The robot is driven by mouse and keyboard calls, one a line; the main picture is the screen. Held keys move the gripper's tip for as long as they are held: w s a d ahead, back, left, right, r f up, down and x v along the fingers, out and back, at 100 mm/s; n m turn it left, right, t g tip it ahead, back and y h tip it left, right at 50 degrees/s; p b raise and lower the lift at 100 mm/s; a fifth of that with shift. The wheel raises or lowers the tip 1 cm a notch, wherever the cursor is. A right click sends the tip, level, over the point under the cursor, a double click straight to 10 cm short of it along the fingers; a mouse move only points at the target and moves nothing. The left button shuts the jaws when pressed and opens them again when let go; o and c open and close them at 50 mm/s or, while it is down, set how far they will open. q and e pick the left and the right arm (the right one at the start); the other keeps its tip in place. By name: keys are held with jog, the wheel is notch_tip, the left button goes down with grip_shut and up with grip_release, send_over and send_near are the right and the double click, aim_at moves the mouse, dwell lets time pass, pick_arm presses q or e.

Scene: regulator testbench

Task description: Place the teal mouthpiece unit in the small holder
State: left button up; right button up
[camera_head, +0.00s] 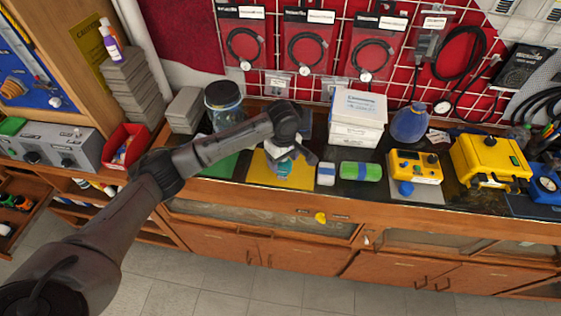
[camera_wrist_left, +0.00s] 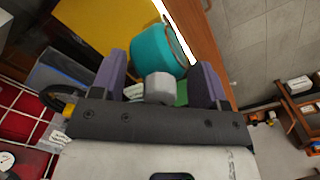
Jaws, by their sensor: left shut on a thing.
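My left gripper (camera_head: 293,151) reaches down over the yellow mat (camera_head: 262,175) on the bench. In the left wrist view its two purple-grey fingers (camera_wrist_left: 158,84) are shut on the teal mouthpiece unit (camera_wrist_left: 152,50). The unit is a short teal drum with a pale rim and a grey stub between the fingers. In the head view the unit is mostly hidden by the hand. I cannot pick out the small holder with certainty. The right gripper is not in view.
A glass jar (camera_head: 222,100) stands behind the hand, and white boxes (camera_head: 357,116) stand to its right. The bench's front edge is close to the mat.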

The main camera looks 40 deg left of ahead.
pick_arm(q)
jog(key=shift+w+a+f+p, duration=0.1)
jog(key=shift+w+a+f, duration=0.45)
jog(key=shift+f, duration=0.55)
jog(key=shift+w+a+f+p, duration=0.15)
jog(key=shift+w+a+f, duration=0.4)
jog(key=shift+f, duration=0.55)
jog(key=shift+w+a+f+p, duration=0.1)
jog(key=shift+w+a+f, duration=0.4)
jog(key=shift+f, duration=0.6)
jog(key=shift+a+f, duration=0.1)
jog(key=o, duration=1.3)
jog(key=shift+s+f, duration=0.1)
